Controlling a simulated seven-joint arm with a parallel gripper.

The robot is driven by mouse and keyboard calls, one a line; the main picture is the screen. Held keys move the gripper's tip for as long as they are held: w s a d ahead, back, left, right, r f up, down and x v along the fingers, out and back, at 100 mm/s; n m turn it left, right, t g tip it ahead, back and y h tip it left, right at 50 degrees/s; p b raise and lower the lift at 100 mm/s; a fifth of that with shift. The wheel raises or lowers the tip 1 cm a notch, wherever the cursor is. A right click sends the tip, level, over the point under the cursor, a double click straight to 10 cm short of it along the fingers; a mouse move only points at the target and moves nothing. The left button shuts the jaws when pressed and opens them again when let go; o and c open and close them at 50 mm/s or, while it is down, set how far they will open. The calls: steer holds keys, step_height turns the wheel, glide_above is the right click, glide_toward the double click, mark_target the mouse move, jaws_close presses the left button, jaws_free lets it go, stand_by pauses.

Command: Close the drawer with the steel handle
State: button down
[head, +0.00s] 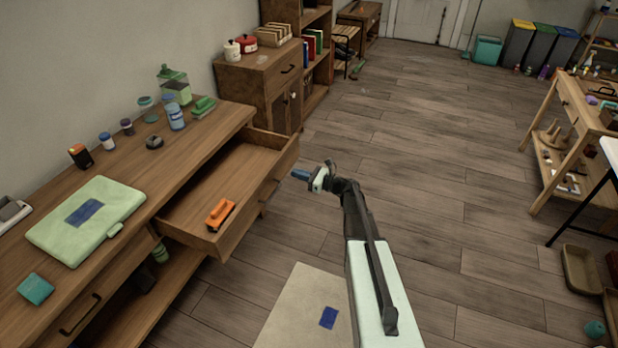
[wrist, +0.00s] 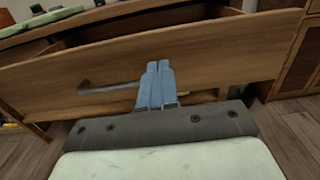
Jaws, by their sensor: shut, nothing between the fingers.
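The open wooden drawer (head: 256,203) sticks out from the desk on the left in the head view, with an orange object (head: 220,213) lying inside it. In the wrist view the drawer's front (wrist: 215,52) spans the picture, and its grey steel handle (wrist: 108,87) shows left of my fingers. My gripper (head: 301,174) is in front of the drawer, near its right part in the head view. Its blue fingers (wrist: 155,85) are shut together and empty, pointing at the drawer front. I cannot tell whether the fingertips touch it. Part of the handle is hidden behind the fingers.
The desk top (head: 160,170) holds a green case (head: 87,220), bottles and small items. A second drawer with a dark handle (head: 80,315) is at lower left. A wooden cabinet (head: 263,85) stands behind the desk.

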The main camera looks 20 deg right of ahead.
mark_target(277, 167)
steer(key=shift+x, duration=3.2)
steer(key=x, duration=2.5)
steer(key=shift+w+a+f, duration=0.15)
steer(key=shift+w+a, duration=0.1)
steer(key=shift+w, duration=0.05)
steer(key=shift+x, duration=0.9)
steer(key=shift+w+a, duration=0.1)
steer(key=shift+a, duration=0.05)
steer(key=v, duration=1.5)
